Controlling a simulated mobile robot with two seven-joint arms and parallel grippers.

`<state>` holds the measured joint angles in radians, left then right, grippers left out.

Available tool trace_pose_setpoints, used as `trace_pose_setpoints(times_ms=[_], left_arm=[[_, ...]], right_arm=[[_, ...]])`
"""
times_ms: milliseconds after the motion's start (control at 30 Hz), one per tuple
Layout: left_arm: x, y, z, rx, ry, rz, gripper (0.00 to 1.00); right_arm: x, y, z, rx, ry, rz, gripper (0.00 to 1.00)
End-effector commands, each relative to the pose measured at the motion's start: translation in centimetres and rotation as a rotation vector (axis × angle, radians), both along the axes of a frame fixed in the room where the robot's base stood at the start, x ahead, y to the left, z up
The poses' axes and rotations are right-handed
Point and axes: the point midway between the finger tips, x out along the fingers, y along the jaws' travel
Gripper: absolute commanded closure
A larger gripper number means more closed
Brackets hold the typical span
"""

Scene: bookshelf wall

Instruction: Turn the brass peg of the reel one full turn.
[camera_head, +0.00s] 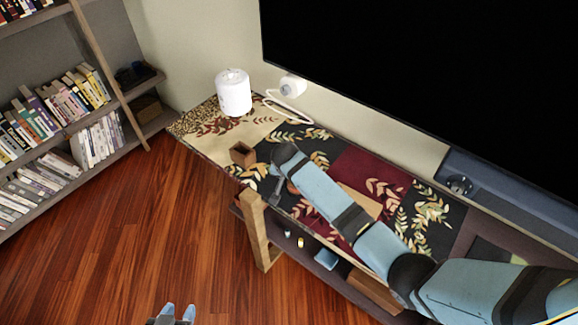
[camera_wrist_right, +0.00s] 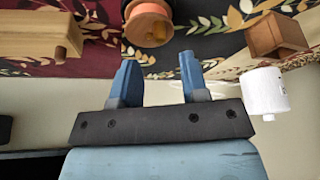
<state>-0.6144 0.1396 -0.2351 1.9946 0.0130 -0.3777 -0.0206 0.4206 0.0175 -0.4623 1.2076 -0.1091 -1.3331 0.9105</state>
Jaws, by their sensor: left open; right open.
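The reel (camera_wrist_right: 148,28), a brown and orange round body, shows at the top of the right wrist view, ahead of and between my right fingertips, with a gap. A small brass-coloured spot on its face looks like the peg (camera_wrist_right: 160,29). In the head view the reel is not visible; my right arm seems to cover it. My right gripper (camera_wrist_right: 158,66) is open and empty; it also shows over the patterned table top in the head view (camera_head: 281,188). My left gripper (camera_head: 178,312) is open and empty over the floor at the bottom edge.
A wooden open box (camera_head: 242,154) and a white cylinder (camera_head: 234,93) stand on the table's left part. A wooden block with a knob (camera_wrist_right: 45,38) lies on the other side of the reel. A dark screen (camera_head: 430,75) hangs behind. Floor at left is clear.

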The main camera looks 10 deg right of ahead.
Motion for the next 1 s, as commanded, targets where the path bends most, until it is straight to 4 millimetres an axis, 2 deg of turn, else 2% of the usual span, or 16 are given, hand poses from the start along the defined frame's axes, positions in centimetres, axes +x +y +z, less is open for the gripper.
trace_pose_setpoints(times_ms=[33, 200, 400, 567, 867, 967, 1000], left_arm=[[0.0, 0.0, 0.1, 0.0, 0.0, 0.0, 0.57], [0.0, 0.0, 0.2, 0.0, 0.001, 0.0, 0.57], [-0.1, 0.0, 0.2, 0.001, 0.002, 0.0, 0.57], [0.0, 0.0, 0.2, 0.001, 0.002, 0.0, 0.57], [0.0, 0.1, 0.3, 0.002, -0.002, 0.0, 0.57], [0.3, 0.0, -0.2, -0.004, -0.012, -0.001, 0.57], [0.4, -0.2, -0.5, -0.009, -0.019, -0.002, 0.57]], right_arm=[[-0.4, 0.3, 1.3, 0.002, -0.003, 0.002, 0.59], [-1.7, 0.8, 4.7, 0.002, -0.003, 0.0, 0.59], [-2.6, 1.3, 7.2, 0.0, -0.001, 0.0, 0.59], [-2.9, 1.4, 7.9, -0.001, 0.0, 0.0, 0.59], [-2.8, 1.2, 7.9, -0.004, -0.007, 0.002, 0.59], [-1.4, -0.2, 7.9, -0.036, -0.084, 0.03, 0.59], [-0.4, -1.3, 8.1, -0.066, -0.145, 0.053, 0.59]])
